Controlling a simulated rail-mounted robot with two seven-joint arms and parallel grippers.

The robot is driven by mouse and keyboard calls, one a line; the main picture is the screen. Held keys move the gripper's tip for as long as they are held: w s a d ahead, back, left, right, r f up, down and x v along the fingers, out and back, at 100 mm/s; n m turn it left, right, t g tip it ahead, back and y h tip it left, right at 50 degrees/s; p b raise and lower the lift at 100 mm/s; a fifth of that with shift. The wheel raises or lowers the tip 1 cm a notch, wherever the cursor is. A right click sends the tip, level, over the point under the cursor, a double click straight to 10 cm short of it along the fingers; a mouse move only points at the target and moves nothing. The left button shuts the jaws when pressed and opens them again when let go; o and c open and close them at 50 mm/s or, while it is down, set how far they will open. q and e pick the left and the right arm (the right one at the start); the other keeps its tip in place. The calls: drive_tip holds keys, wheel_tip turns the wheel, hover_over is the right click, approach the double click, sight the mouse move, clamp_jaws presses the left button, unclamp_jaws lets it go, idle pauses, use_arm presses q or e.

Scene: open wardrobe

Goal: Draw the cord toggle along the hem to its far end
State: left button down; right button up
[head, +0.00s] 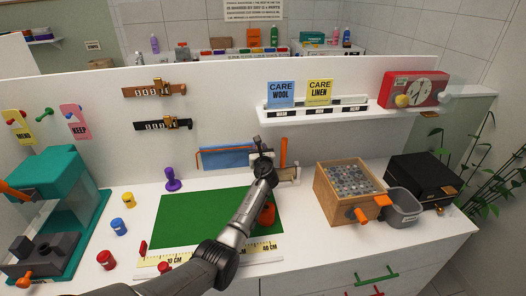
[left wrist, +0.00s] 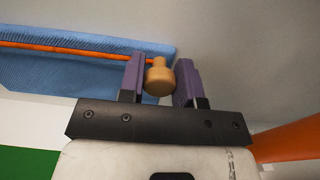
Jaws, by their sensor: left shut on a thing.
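The cord toggle (left wrist: 159,77) is a small tan knob in the left wrist view. It sits between the purple fingers of my left gripper (left wrist: 158,72), which is shut on it. The blue hem (left wrist: 90,62) stretches to the left, and an orange cord (left wrist: 60,47) runs along it to the toggle. The toggle is at the right end of the visible cloth. In the head view the blue hem (head: 226,158) hangs at the back wall, and my left gripper (head: 262,158) is at its right end, hiding the toggle there. My right gripper is not in view.
An orange post (head: 283,152) stands just right of my left gripper. A green mat (head: 190,222) and a ruler (head: 160,260) lie in front. A wooden box (head: 335,200) stands to the right, a purple stamp (head: 172,182) to the left.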

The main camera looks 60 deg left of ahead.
use_arm(q)
drive_tip(key=shift+d+f, duration=0.1)
drive_tip(key=shift+f, duration=0.05)
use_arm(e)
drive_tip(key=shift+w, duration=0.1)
use_arm(q)
drive_tip(key=c, duration=1.3)
unclamp_jaws()
drive_tip(key=shift+w, duration=0.1)
drive_tip(key=o, duration=0.5)
drive_tip(key=shift+w, duration=0.15)
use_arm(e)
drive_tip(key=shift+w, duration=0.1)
use_arm(q)
drive_tip(key=p+v, duration=0.4)
drive_tip(key=v, duration=1)
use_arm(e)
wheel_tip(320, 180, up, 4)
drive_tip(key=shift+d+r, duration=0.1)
